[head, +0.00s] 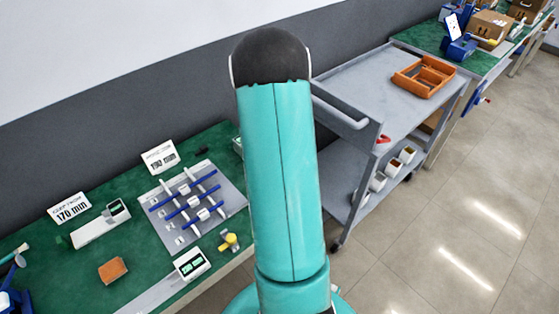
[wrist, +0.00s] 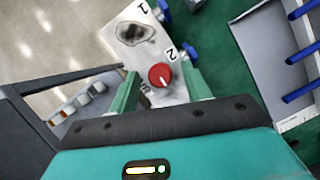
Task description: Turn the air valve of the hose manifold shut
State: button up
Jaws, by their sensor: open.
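In the wrist view a pale panel (wrist: 128,45) with the numbers 1 and 2 carries a round red knob (wrist: 160,75) with a white pointer line. Blue handles stand at its edge, one by the 1 (wrist: 164,9) and one by the 2 (wrist: 190,52). I cannot tell for certain which part is the air valve. My gripper (wrist: 162,73) is open, its green fingers on either side of the red knob. Whether they touch it is not clear. In the head view my arm hides the gripper and this panel.
A grey board (head: 232,196) with blue bars lies on the green bench (head: 140,288). A display (head: 192,264), a yellow-knobbed part (head: 230,241) and an orange block (head: 112,270) are nearby. A grey cart (head: 350,78) with an orange tray (head: 424,78) stands right of my arm. Floor is open at right.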

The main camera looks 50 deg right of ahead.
jog(key=v, duration=1.3)
jog(key=shift+w+d+r, duration=0.15)
jog(key=shift+r, duration=0.2)
jog(key=w+a+r+n+t+h, duration=0.15)
jog(key=a+r, duration=0.35)
jog(key=a, duration=0.5)
jog(key=w+a+r+n+t+h, duration=0.15)
jog(key=a+r, duration=0.35)
jog(key=a, duration=0.5)
jog(key=s+a+n+t, duration=0.2)
jog(key=s+a, duration=0.3)
jog(key=a, duration=0.4)
jog(key=s+a+n+t, duration=0.1)
jog(key=s+a+t, duration=0.3)
jog(key=a, duration=0.6)
jog(key=shift+s+r+n+y, duration=0.3)
jog(key=shift+s+r+n, duration=0.1)
jog(key=shift+s, duration=0.45)
